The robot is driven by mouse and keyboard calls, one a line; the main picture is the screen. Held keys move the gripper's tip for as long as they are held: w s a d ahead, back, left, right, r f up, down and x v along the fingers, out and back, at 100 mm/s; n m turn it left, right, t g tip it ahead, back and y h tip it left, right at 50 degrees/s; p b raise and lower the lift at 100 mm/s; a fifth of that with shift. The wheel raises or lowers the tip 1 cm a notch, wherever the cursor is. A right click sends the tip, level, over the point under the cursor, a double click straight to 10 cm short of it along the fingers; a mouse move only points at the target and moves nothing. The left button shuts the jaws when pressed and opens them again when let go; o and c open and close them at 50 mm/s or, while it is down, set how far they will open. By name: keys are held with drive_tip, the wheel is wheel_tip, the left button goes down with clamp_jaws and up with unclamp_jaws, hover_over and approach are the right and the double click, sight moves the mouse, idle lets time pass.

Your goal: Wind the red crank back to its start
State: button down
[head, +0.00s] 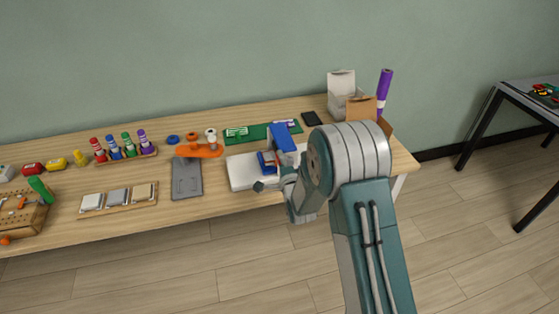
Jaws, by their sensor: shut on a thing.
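A blue and grey device (281,138) stands on a white base board (241,172) near the front edge of the wooden bench. My gripper (259,186) is low at the front of this device, over the board's front edge, reaching in from the right. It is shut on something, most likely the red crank. No red part of the crank shows here; my gripper and wrist cover that spot. The crank's angle cannot be told.
A grey plate (187,179) with an orange piece (200,150) lies to the left. A green mat (255,133) lies behind the device. A dark flat object (311,118) and cardboard boxes (362,107) are at the right. My arm covers the bench's front right.

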drive_tip(key=shift+s+d+f, duration=0.1)
drive_tip(key=shift+d+f, duration=0.15)
drive_tip(key=shift+f, duration=0.15)
drive_tip(key=c, duration=0.5)
unclamp_jaws()
drive_tip(key=shift+o, duration=0.5)
drive_tip(key=shift+r, duration=0.15)
drive_tip(key=shift+s, duration=0.35)
drive_tip(key=v, duration=1.1)
drive_tip(key=shift+d, duration=0.1)
